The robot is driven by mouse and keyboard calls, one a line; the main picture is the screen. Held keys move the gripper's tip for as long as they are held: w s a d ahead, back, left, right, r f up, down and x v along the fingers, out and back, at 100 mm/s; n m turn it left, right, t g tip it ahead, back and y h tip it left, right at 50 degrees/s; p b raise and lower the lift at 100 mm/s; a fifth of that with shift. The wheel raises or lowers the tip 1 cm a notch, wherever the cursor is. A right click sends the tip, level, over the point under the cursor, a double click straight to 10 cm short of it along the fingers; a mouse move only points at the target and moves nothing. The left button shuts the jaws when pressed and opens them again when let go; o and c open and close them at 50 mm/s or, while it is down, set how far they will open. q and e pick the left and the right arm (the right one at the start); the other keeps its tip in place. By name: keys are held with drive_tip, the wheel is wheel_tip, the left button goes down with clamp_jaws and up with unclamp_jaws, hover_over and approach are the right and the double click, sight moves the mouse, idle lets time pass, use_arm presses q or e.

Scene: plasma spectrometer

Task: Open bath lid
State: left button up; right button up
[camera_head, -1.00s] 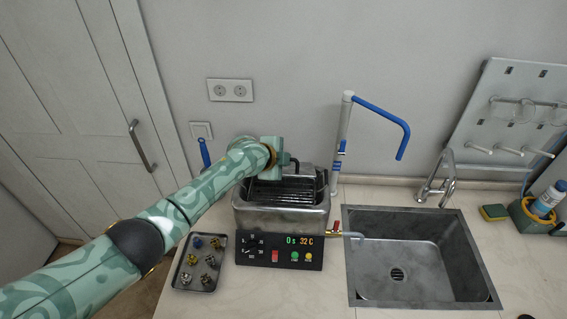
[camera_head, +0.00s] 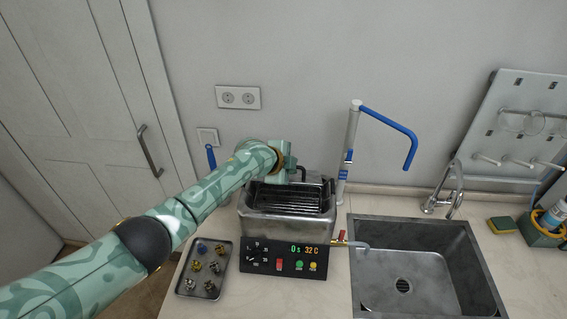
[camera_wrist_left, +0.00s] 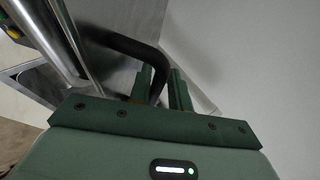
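The metal bath (camera_head: 285,228) stands on the counter left of the sink. Its lid (camera_head: 312,185) is raised at the back edge, and the dark inside with a wire basket (camera_head: 285,199) shows. My left gripper (camera_head: 292,170) is at the lid's black handle (camera_head: 302,171), behind the bath's left part. In the left wrist view the curved black handle (camera_wrist_left: 128,44) passes between the fingers of my left gripper (camera_wrist_left: 163,80), which look closed around it. The exact finger contact is partly hidden. My right gripper is not in view.
A tray (camera_head: 184,268) with several small metal parts lies left of the control panel (camera_head: 284,259). A drain tap (camera_head: 345,241) sticks out toward the sink (camera_head: 425,264). A white post with a blue arm (camera_head: 392,128) stands behind right. The wall is close behind.

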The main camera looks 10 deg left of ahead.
use_arm(q)
drive_tip(key=shift+s+a+r, duration=0.15)
drive_tip(key=shift+s+r, duration=0.05)
drive_tip(key=shift+r, duration=0.15)
drive_tip(key=p+v, duration=0.2)
drive_tip(key=v, duration=1.3)
drive_tip(key=shift+s, duration=0.2)
